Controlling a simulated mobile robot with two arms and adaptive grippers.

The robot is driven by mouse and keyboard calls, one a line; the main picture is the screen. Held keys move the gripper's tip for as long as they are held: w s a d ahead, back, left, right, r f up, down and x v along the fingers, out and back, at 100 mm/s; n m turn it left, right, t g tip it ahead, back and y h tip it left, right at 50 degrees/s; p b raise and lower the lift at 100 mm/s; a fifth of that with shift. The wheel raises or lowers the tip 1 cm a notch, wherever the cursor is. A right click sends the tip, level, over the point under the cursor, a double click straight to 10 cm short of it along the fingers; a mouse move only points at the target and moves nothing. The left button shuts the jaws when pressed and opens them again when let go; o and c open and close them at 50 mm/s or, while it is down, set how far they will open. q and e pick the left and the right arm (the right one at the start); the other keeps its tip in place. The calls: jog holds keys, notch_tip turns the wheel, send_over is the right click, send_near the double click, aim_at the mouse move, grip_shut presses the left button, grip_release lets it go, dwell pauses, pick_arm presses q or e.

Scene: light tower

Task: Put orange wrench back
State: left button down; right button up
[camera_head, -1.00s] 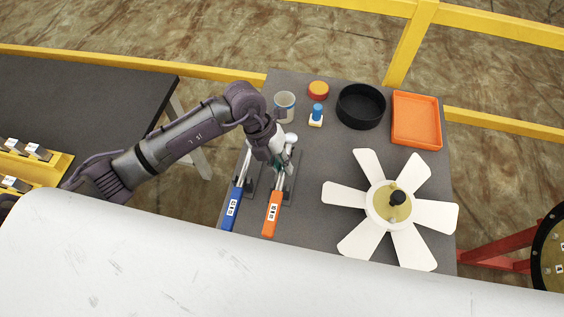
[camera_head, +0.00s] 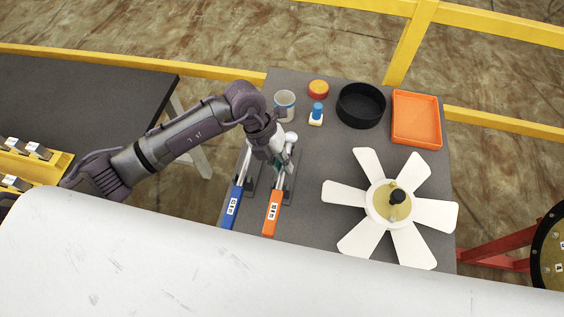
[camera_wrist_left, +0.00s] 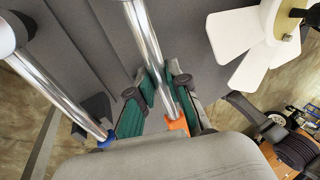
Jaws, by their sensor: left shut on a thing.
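The orange wrench (camera_head: 272,213) lies on the grey table with its orange handle toward me and its metal shaft pointing away. In the left wrist view its shaft (camera_wrist_left: 147,45) runs between the green finger pads. My left gripper (camera_head: 278,166) is shut on that shaft just beyond the orange handle; the fingers also show in the left wrist view (camera_wrist_left: 157,95). The blue wrench (camera_head: 232,209) lies beside it on the left. Dark holders (camera_head: 287,188) sit under or beside the wrenches; how the orange wrench rests in its holder is partly hidden by my gripper. My right gripper is not in view.
A white fan (camera_head: 350,232) with a black knob is right of the wrenches. Behind stand a cup (camera_head: 284,101), a blue-topped bottle (camera_head: 317,114), a red-orange round thing (camera_head: 318,89), a black bowl (camera_head: 361,123) and an orange tray (camera_head: 438,122). Yellow rails (camera_head: 410,50) run behind the table.

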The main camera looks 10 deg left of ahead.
pick_arm(q)
jog(key=shift+f+b, duration=1)
jog(key=shift+f, duration=0.3)
jog(key=c, duration=1)
grip_release()
jog(key=shift+c, duration=0.2)
jog(key=v, duration=1.2)
